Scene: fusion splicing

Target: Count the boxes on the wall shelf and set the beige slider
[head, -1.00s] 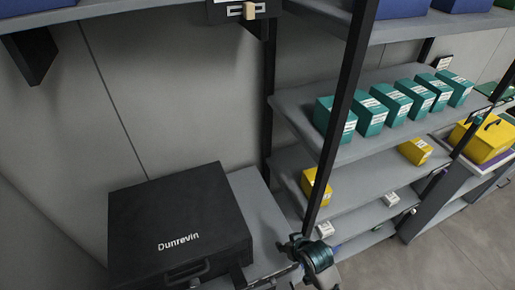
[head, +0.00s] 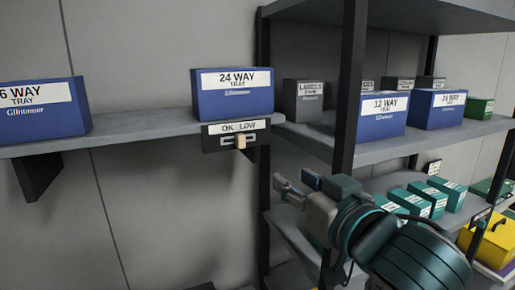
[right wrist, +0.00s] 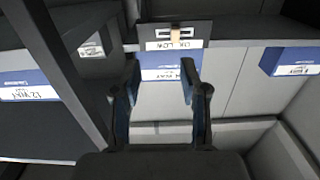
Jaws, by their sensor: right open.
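The wall shelf (head: 140,131) holds a blue "24 WAY TRAY" box (head: 235,103) at its right end and another blue box (head: 45,122), labelled "6 WAY" as far as it shows, at the left picture edge. The beige slider (head: 240,142) sits in a slot on a dark plate (head: 213,144) marked "OK LOW", below the shelf's right end. It also shows in the right wrist view (right wrist: 176,37), beyond the fingertips. My right gripper (head: 296,187) is open and empty, below and right of the slider, apart from it. My left gripper is out of view.
A dark rack post (head: 350,85) stands just behind my right arm. The rack to the right carries blue boxes (head: 378,128), grey boxes (head: 309,108) and teal boxes (head: 452,190). A yellow case (head: 490,245) is at lower right.

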